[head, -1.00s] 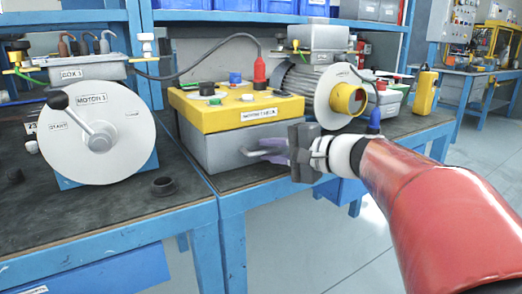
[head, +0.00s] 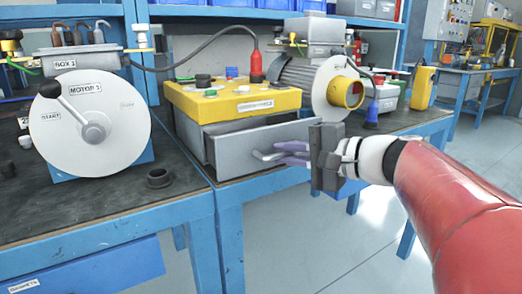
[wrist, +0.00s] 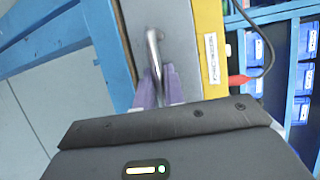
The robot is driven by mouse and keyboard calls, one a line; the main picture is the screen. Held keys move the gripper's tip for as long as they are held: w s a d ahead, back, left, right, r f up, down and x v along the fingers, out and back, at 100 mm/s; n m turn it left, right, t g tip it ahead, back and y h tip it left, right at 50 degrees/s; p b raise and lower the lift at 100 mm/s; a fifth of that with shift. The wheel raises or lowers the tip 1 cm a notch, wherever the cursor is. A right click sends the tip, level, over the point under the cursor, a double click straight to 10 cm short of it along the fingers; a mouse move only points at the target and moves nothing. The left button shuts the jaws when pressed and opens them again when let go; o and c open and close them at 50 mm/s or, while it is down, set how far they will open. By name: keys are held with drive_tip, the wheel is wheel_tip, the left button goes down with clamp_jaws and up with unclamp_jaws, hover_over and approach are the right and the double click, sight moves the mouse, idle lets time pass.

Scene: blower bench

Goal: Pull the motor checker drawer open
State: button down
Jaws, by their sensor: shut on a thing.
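The motor checker (head: 238,100) is a grey box with a yellow top carrying colored buttons, on the bench in the head view. Its grey drawer (head: 225,155) stands partly out toward the front, with a gap showing under the yellow top. A metal bar handle (head: 264,156) sticks out from the drawer front; the handle also shows in the wrist view (wrist: 153,50). My gripper (head: 285,153) has its purple fingers shut on the handle; the fingers (wrist: 160,88) lie on both sides of it in the wrist view. The drawer's inside is mostly hidden.
A white disc labelled MOTOR 1 (head: 90,125) stands at left, with a small black ring (head: 159,178) on the bench before it. A motor with a yellow shaft end (head: 346,92) stands behind right. The floor in front is clear.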

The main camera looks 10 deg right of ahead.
drive_tip(key=s+d, duration=0.2)
drive_tip(key=s, duration=0.4)
drive_tip(key=shift+s+b, duration=0.4)
drive_tip(key=shift+d, duration=0.1)
drive_tip(key=c, duration=1.8)
unclamp_jaws()
drive_tip(key=v, duration=0.7)
drive_tip(key=shift+s+d+p, duration=0.25)
drive_tip(key=shift+s+p, duration=0.05)
drive_tip(key=shift+p, duration=0.05)
